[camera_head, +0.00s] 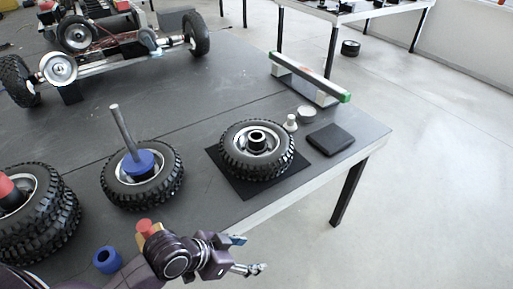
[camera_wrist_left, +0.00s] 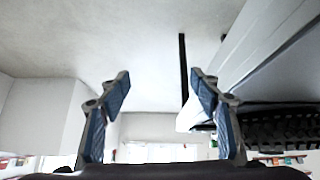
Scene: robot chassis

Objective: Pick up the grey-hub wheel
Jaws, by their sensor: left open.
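A wheel with a grey rim and a dark ring at its centre (camera_head: 235,160) lies flat on a black mat (camera_head: 233,184) near the table's right edge; it best fits the grey-hub wheel. My left gripper (camera_head: 250,254) is open and empty, at the table's front edge, below and in front of this wheel and apart from it. In the left wrist view my gripper's blue-padded fingers (camera_wrist_left: 162,92) stand apart with nothing between them. A dark tyre (camera_wrist_left: 285,126) shows at that view's right edge; I cannot tell which wheel it is. My right gripper is not in view.
A wheel with a blue hub and upright rod (camera_head: 165,190) and stacked wheels with a red-topped piece (camera_head: 60,222) lie left. A blue ring (camera_head: 107,260) is near my arm. A black box (camera_head: 331,139), small white parts and a green-ended bar (camera_head: 310,76) lie right. A chassis stands behind.

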